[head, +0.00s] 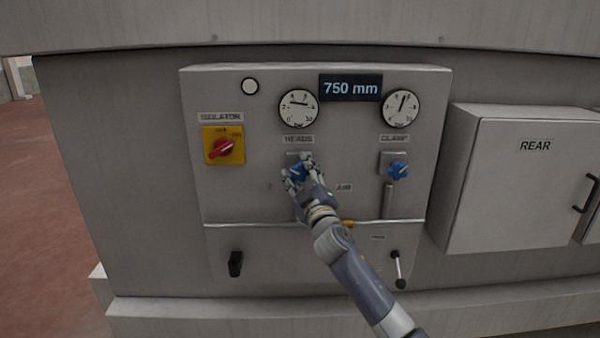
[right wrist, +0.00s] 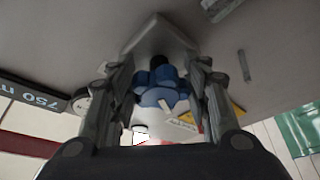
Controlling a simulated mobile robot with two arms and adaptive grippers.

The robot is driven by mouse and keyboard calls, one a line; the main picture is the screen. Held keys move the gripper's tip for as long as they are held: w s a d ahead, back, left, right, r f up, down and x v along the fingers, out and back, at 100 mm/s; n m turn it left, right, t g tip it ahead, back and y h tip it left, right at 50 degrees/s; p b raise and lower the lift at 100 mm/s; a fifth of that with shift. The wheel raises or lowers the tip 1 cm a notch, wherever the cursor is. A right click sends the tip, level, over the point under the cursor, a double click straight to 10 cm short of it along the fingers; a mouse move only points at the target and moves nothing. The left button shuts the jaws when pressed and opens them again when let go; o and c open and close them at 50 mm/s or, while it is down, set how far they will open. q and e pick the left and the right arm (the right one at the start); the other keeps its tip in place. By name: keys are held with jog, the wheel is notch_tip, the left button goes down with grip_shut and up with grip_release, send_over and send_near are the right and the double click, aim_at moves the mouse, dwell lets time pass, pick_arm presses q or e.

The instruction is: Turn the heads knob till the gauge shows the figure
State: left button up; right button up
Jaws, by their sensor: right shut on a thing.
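The blue heads knob (head: 298,174) sits under the HEADS label (head: 299,139) on the grey panel. My right gripper (head: 301,176) is shut on it and hides much of it in the head view. In the right wrist view the knob (right wrist: 160,88) shows between the two fingers of the gripper (right wrist: 160,95). The heads gauge (head: 298,108) is the left round dial above; its needle points left and slightly up. Its figures are too small to read surely. A dark display (head: 350,88) reads 750 mm. My left gripper is not in view.
The clamp gauge (head: 401,108) and a second blue knob (head: 398,170) are to the right. A yellow isolator with a red handle (head: 223,146) is at the left. Black levers (head: 235,263) are below. A grey REAR box (head: 520,180) juts out at the right.

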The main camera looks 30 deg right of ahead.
jog(key=o, duration=1.1)
jog(key=shift+s, duration=0.1)
jog(key=v, duration=1.1)
jog(key=shift+s+a+f, duration=0.15)
jog(key=shift+s, duration=0.25)
